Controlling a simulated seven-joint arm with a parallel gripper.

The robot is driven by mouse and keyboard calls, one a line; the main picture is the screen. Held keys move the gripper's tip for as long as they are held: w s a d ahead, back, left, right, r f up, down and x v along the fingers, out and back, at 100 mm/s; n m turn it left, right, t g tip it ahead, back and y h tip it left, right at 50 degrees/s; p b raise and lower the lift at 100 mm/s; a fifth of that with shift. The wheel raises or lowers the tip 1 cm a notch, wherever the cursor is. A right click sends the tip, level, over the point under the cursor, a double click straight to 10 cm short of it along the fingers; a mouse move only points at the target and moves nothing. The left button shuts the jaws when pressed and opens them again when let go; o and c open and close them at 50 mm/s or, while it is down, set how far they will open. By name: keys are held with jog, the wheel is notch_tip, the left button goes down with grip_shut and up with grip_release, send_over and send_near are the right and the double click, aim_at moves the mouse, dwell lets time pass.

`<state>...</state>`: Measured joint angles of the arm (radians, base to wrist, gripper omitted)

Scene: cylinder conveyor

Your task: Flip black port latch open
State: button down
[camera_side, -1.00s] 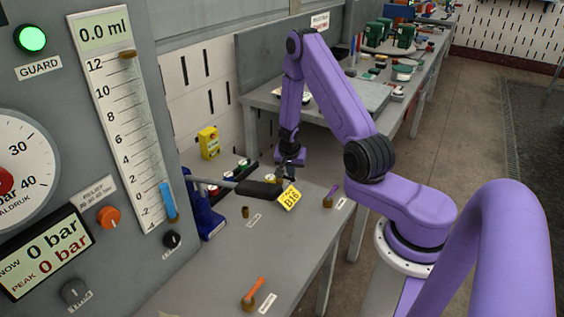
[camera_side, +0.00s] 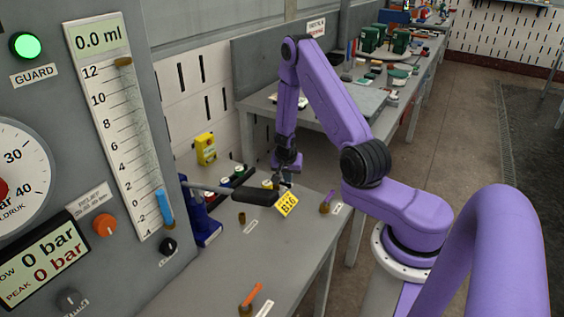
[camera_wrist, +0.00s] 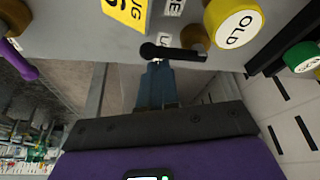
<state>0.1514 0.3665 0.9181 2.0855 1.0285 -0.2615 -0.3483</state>
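In the side view my gripper (camera_side: 285,180) is low over the far part of the bench, behind the yellow tag (camera_side: 287,204). The latch cannot be made out there.
A black-handled lever (camera_side: 255,192) reaches over the bench (camera_side: 285,258) close to my gripper.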

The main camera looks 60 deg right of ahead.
jog(key=d, duration=0.3)
jog(key=shift+d+r, duration=0.35)
jog(key=shift+d, duration=0.05)
jog(key=w+v, duration=0.1)
jog(key=v, duration=0.9)
jog(key=shift+w+a, duration=0.1)
